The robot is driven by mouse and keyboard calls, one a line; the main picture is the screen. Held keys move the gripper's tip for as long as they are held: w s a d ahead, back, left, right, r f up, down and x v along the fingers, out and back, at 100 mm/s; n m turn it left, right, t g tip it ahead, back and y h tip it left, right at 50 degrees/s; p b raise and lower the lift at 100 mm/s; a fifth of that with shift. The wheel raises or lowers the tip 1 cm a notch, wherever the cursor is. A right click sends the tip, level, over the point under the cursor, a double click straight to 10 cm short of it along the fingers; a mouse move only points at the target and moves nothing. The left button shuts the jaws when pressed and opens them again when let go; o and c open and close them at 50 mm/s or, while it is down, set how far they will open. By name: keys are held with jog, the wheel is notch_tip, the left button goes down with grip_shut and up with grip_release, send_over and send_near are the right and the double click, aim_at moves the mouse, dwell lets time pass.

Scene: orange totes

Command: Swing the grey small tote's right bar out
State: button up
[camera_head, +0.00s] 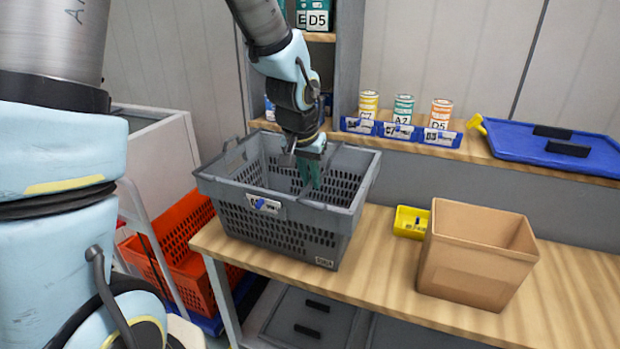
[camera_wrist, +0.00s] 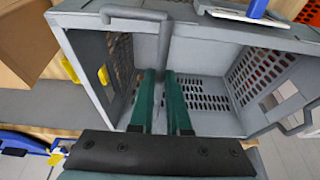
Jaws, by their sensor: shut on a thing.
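The grey small tote (camera_head: 285,235) stands upright on the wooden bench, with perforated walls and a white label with a blue clip on its near side. Its right bar (camera_wrist: 163,45) runs from the near rim across the open top, inward of the right wall, and passes to my fingers. My gripper (camera_head: 310,180) points down over the tote's opening, its green fingers close together. In the wrist view my gripper (camera_wrist: 161,100) is shut on that bar; the fingers hide its gripped part. The left bar (camera_head: 236,148) shows at the tote's far left rim.
A cardboard box (camera_head: 478,262) and a yellow bin (camera_head: 411,222) stand right of the tote, with a bare bench strip between. An orange tote (camera_head: 190,270) sits lower left.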

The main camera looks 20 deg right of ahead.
jog(key=shift+s+d+r+p, duration=0.15)
jog(key=shift+r+p, duration=0.2)
jog(key=shift+r, duration=0.4)
jog(key=shift+s+d+r, duration=0.55)
jog(key=shift+r, duration=0.25)
jog(key=shift+s+d+r, duration=0.55)
jog(key=shift+s+d, duration=0.2)
